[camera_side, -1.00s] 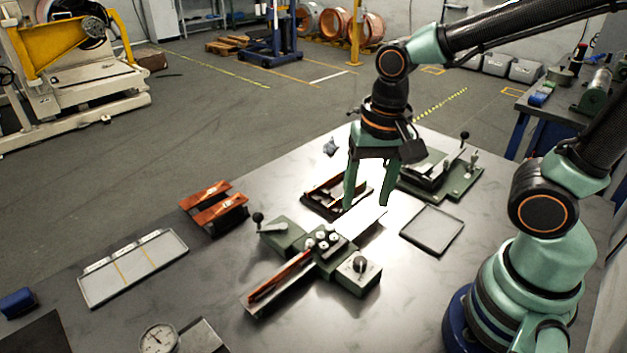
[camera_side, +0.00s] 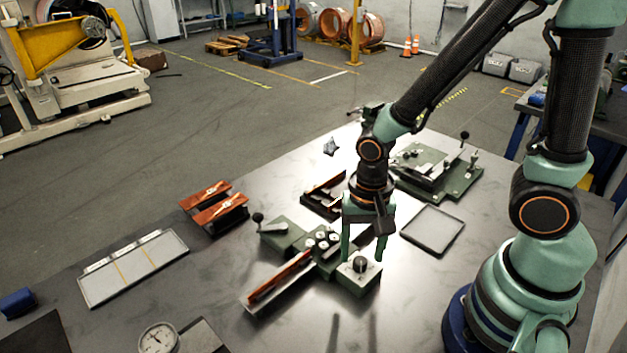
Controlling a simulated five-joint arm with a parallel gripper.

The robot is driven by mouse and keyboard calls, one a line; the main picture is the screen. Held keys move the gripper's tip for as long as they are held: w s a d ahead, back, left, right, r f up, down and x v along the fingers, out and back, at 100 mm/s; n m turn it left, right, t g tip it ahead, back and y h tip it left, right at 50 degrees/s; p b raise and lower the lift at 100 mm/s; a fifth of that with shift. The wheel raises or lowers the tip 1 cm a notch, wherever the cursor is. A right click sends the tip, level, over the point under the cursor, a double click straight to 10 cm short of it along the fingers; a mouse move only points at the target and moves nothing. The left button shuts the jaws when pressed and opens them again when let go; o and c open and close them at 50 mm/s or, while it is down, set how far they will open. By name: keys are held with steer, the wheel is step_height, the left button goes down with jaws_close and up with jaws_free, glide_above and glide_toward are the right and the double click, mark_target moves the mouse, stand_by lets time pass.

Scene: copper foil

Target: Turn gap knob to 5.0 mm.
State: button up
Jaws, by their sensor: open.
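The gap knob (camera_side: 360,264) is a small dark knob on the pale top plate of a green box (camera_side: 356,283), at the near right end of the green roller fixture (camera_side: 288,239). Its setting is too small to read. My gripper (camera_side: 363,257) points down with its two green fingers spread. The fingers appear on either side of the knob in the picture, the left one near the box's far edge. I cannot tell whether they touch it. The fixture's rollers (camera_side: 322,240) are partly hidden by my gripper.
A copper strip (camera_side: 280,276) lies in the fixture's channel. An empty grey tray (camera_side: 459,232) stands to the right, and a green lever device (camera_side: 440,172) behind. Copper pieces on a rack (camera_side: 218,207) and a pale tray (camera_side: 97,292) are at left. A dial gauge (camera_side: 158,339) is in front.

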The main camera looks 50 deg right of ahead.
steer(key=shift+f, duration=1)
jaws_close()
